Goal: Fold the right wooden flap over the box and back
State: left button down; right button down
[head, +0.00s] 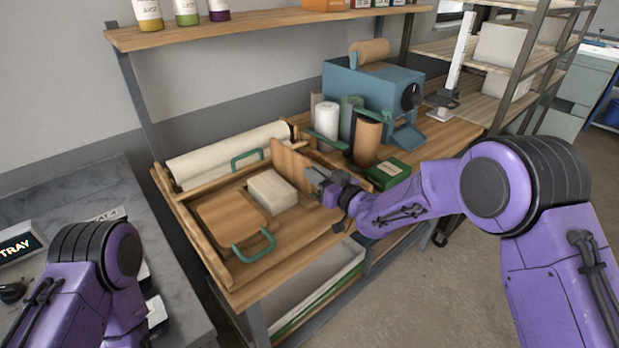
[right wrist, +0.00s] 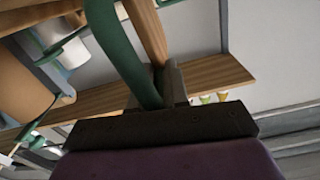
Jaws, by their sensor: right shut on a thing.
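The pale box (head: 272,191) sits on the wooden folding board, between the flaps. The right wooden flap (head: 292,168) stands raised and tilted along the box's right side. My right gripper (head: 319,178) is at the outer side of this flap, shut on its green handle. In the right wrist view the green handle (right wrist: 122,55) curves down into the jaws, with the flap's wooden edge (right wrist: 147,28) beside it. The left wooden flap (head: 228,213) lies flat to the left of the box, with a green handle (head: 256,247). My left gripper is out of view.
A white roll (head: 230,150) lies behind the board. Several upright rolls, including a brown one (head: 367,142), and a green box (head: 388,174) stand to the right, close to my right arm. A blue machine (head: 370,88) is behind them. A shelf (head: 260,22) hangs above.

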jog(key=shift+w+d+f+m+b, duration=0.15)
jog(key=shift+w+d+m, duration=0.25)
jog(key=shift+d+m, duration=0.2)
jog(key=shift+w+d+f+m+b, duration=0.1)
jog(key=shift+w+d+m+b, duration=0.05)
jog(key=shift+w+d+m, duration=0.35)
jog(key=shift+d, duration=0.2)
jog(key=c, duration=1.1)
grip_release()
jog(key=shift+d, duration=0.1)
jog(key=b+v, duration=0.3)
jog(key=v, duration=0.7)
jog(key=shift+s+d, duration=0.1)
jog(key=shift+s, duration=0.1)
